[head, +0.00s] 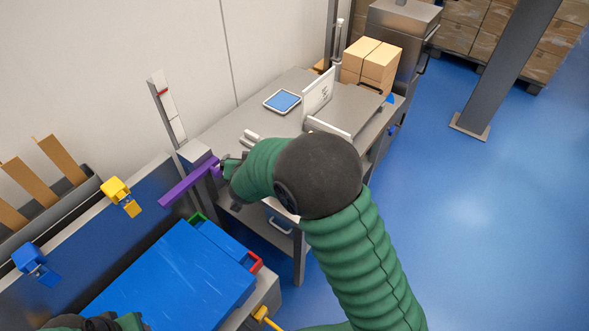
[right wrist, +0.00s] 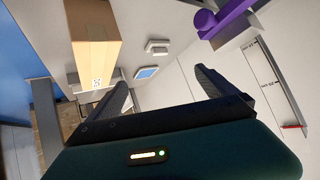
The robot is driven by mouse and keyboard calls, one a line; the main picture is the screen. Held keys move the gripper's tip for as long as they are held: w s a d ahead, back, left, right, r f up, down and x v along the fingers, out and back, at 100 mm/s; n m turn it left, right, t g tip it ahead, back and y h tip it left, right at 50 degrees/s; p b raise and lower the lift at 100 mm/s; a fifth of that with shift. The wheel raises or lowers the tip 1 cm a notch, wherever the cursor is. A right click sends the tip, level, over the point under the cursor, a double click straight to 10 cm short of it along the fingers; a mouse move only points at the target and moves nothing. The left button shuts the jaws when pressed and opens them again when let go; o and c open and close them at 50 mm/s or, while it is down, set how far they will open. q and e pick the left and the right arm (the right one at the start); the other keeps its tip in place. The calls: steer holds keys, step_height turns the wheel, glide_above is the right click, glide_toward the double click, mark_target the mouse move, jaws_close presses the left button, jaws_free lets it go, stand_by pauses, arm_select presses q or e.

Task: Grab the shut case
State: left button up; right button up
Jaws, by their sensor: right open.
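A large blue case (head: 165,285) with a flat, closed-looking top lies at the lower left of the head view. A green part (head: 198,217) and a red part (head: 256,263) show at its far end; I cannot tell whether they belong to it. My right gripper (head: 224,167) is beyond the case, beside a purple bar (head: 185,185). In the right wrist view my right gripper (right wrist: 167,88) is open, with nothing between its fingers. My left gripper (head: 98,322) is partly in view at the bottom edge, near the case's near side; its jaws are unclear.
A grey bench (head: 232,124) holds a blue-screened tablet (head: 282,101) and cardboard boxes (head: 371,62). The purple piece (right wrist: 232,20) and a tan box (right wrist: 95,50) show in the right wrist view. Yellow (head: 116,190) and blue (head: 29,258) fittings stand left. Blue floor is open right.

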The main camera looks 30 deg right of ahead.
steer(key=s+d+f+m+g+h+b, duration=0.1)
steer(key=s+d+f+m+g+h, duration=0.2)
steer(key=d+f+m+g+h, duration=0.45)
steer(key=w+d+f+t, duration=0.1)
steer(key=w+d, duration=0.1)
steer(key=d, duration=0.2)
steer(key=w+d+f, duration=0.2)
steer(key=d, duration=0.2)
steer(key=w+d+f+n+t+h, duration=0.1)
steer(key=w+d+f, duration=0.1)
steer(key=d, duration=0.2)
steer(key=shift+w+d+f+t, duration=0.2)
steer(key=shift+w+d+t, duration=0.1)
steer(key=shift+w+t, duration=0.1)
steer(key=c, duration=1.9)
steer(key=shift+w+r, duration=0.1)
steer(key=shift+r, duration=0.05)
steer(key=shift+c, duration=0.5)
steer(key=shift+r, duration=0.1)
